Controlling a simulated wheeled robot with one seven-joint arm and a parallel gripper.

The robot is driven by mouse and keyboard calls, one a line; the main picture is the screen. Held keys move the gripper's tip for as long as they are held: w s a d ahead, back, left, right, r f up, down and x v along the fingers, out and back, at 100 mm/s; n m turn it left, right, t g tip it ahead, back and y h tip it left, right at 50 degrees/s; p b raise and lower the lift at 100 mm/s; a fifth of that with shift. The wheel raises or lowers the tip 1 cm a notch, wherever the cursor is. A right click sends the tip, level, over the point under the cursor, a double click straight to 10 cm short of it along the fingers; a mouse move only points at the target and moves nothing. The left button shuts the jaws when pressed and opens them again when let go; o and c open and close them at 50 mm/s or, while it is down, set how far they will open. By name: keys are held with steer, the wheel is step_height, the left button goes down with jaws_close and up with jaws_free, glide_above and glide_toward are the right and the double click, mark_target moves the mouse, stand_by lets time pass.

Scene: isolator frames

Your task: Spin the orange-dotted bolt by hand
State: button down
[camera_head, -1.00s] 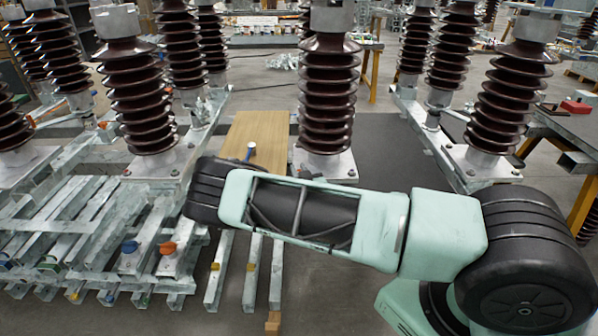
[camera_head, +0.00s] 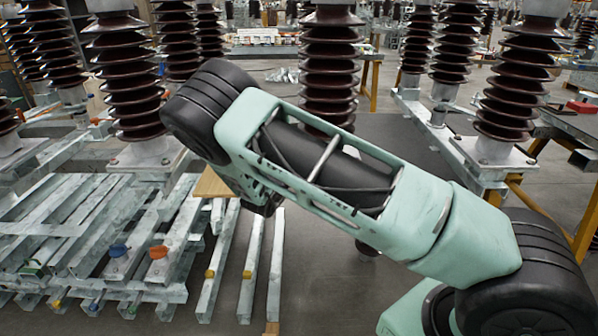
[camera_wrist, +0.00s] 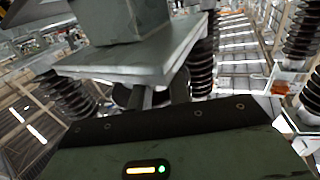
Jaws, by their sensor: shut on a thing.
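An orange dot or cap (camera_head: 158,252) shows on the galvanised frame at the left in the head view. A blue one (camera_head: 118,250) is beside it. I cannot make out a bolt under either. My gripper's green housing with a dark front edge (camera_wrist: 160,126) shows along the bottom of the wrist view; its fingertips are hidden. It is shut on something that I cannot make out. A grey square plate (camera_wrist: 135,58) with a metal block on top is close ahead of the housing. My arm hides the gripper's jaws in the head view.
Tall brown ribbed insulators (camera_head: 505,90) stand on steel bases around the arm. Loose galvanised bars (camera_head: 250,275) lie at the lower middle. Part of a wooden board (camera_head: 212,186) shows behind my arm. A table with a red object (camera_head: 582,107) stands at the right.

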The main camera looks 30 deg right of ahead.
steer(key=m+g+h+b, duration=0.1)
steer(key=m+g, duration=0.1)
steer(key=m+g+h+b, duration=0.1)
steer(key=m+g+b, duration=0.1)
steer(key=g, duration=0.1)
steer(key=shift+w+f+g, duration=0.1)
steer(key=shift+f+g, duration=0.1)
steer(key=shift+g, duration=0.1)
steer(key=m+g+b, duration=0.3)
steer(key=g, duration=0.2)
steer(key=shift+g, duration=0.3)
steer(key=m+g+b, duration=0.1)
steer(key=m+g, duration=0.1)
steer(key=g, duration=0.1)
steer(key=shift+m+g+y+b, duration=0.3)
steer(key=shift+m, duration=0.1)
steer(key=shift+r+m+g+y+b, duration=0.2)
steer(key=shift+m+g+y, duration=0.35)
steer(key=shift+g, duration=0.4)
steer(key=shift+r+m+g+y+b, duration=0.1)
steer(key=shift+m+g+y+b, duration=0.25)
steer(key=shift+m+g, duration=0.5)
steer(key=c, duration=1.4)
jaws_free()
steer(key=shift+o, duration=0.3)
